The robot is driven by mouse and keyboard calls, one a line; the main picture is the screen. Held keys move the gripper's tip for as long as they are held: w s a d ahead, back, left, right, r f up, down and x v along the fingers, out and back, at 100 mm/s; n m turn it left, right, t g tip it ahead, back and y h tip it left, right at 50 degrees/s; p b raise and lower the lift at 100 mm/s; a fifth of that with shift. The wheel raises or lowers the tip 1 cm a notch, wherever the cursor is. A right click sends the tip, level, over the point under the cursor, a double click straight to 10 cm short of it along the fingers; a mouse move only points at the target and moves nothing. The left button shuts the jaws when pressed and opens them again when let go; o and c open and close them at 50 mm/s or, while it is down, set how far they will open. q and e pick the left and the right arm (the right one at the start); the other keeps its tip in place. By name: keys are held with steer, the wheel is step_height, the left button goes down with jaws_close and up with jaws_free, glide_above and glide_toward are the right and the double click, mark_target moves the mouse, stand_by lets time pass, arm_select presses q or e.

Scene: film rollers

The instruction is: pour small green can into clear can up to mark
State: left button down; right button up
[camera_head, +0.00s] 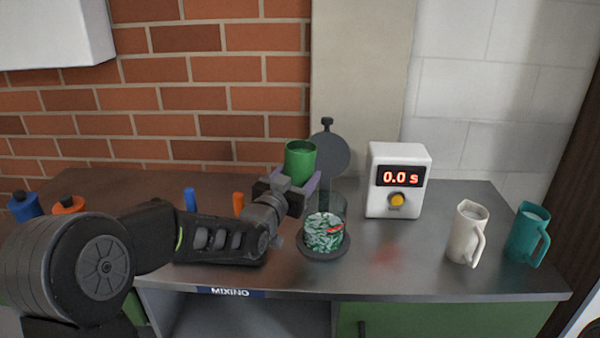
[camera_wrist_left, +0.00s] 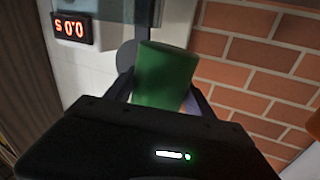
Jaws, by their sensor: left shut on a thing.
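The small green can (camera_head: 300,162) is held upright by my left gripper (camera_head: 297,186), above the counter and just left of the clear can. It also fills the space between the fingers in the left wrist view (camera_wrist_left: 164,76), where the left gripper (camera_wrist_left: 160,98) is shut on it. The clear can (camera_head: 326,229) stands upright on a dark round base and holds green and white patterned contents. The inside of the green can is too small to read. My right gripper is not in view.
A white timer (camera_head: 398,180) reading 0.0 s stands right of the clear can. A white jug (camera_head: 466,233) and a teal jug (camera_head: 526,234) stand at the right. Blue (camera_head: 24,206) and orange (camera_head: 68,205) bottles are at the left. A dark disc (camera_head: 328,154) stands behind the clear can.

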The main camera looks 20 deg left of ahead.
mark_target(286, 156)
arm_select(q)
steer(key=shift+a+r+m+g+p, duration=0.15)
steer(key=shift+a+r+m+p, duration=0.5)
steer(key=shift+p, duration=1.2)
steer(key=shift+a+r+m+g+p, duration=0.15)
steer(key=shift+a+r+m+p, duration=0.2)
steer(key=shift+r+m+p, duration=1)
steer(key=shift+s+a+r+m+y+p, duration=0.2)
steer(key=shift+m+p, duration=0.25)
steer(key=shift+p, duration=1.1)
steer(key=shift+w+a+r+m+y+p, duration=0.1)
steer(key=shift+a+m+y+p, duration=0.25)
steer(key=shift+p, duration=1.15)
steer(key=shift+f, duration=0.2)
steer(key=shift+w+a+r+m+g+h+b, duration=0.1)
steer(key=shift+w+r+m+g+h+b, duration=0.1)
steer(key=shift+m+h, duration=0.3)
steer(key=shift+w+a+r+m+g+h+b, duration=0.1)
steer(key=shift+w+m+g+h+b, duration=0.1)
steer(key=shift+m+h, duration=0.3)
steer(key=shift+a+r+m+y+b, duration=0.15)
steer(key=shift+r+m+y+b, duration=0.25)
steer(key=shift+m, duration=0.5)
